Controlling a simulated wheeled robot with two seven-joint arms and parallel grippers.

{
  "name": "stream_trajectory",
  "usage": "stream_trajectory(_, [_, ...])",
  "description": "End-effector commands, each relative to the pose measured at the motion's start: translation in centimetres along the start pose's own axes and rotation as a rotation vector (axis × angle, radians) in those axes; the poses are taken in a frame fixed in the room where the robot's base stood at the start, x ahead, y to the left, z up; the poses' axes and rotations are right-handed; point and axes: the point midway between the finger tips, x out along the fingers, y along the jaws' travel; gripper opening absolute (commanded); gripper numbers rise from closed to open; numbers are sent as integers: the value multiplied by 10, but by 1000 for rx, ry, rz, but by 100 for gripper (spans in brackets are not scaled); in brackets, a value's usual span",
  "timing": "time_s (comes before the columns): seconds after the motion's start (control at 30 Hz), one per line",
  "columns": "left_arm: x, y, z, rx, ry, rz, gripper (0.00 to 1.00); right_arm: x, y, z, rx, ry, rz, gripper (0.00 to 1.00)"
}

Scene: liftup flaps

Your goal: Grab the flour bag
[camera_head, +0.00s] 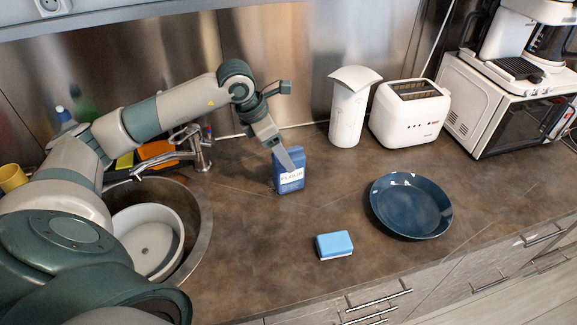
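The flour bag (290,178) is a small blue packet with a white label reading flour. It stands upright on the brown countertop (250,235), near the middle of the picture. My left arm reaches in from the left, and my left gripper (284,158) points down at the top of the bag. A grey finger overlaps the bag's upper left edge. I cannot tell whether the fingers touch or clasp it, as the second finger is not clearly visible. My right gripper is not in view.
A blue plate (410,205) and a blue sponge (334,245) lie to the right. A white canister (349,110), toaster (409,115) and microwave (490,110) stand behind. The sink (200,222) with its tap (190,150) is on the left. The counter between sink and sponge is clear.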

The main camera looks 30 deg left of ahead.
Motion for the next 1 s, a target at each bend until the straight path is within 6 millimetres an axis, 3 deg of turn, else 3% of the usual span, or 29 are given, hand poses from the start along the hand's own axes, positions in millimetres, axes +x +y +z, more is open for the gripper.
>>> stream_trajectory(0.3, [40,0,1,-1,0,-1,65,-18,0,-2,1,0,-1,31])
stream_trajectory(0.73, [44,0,0,-1,0,0,65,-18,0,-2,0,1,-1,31])
stream_trajectory(1.0, [60,0,2,-2,2,-3,65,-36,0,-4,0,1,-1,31])
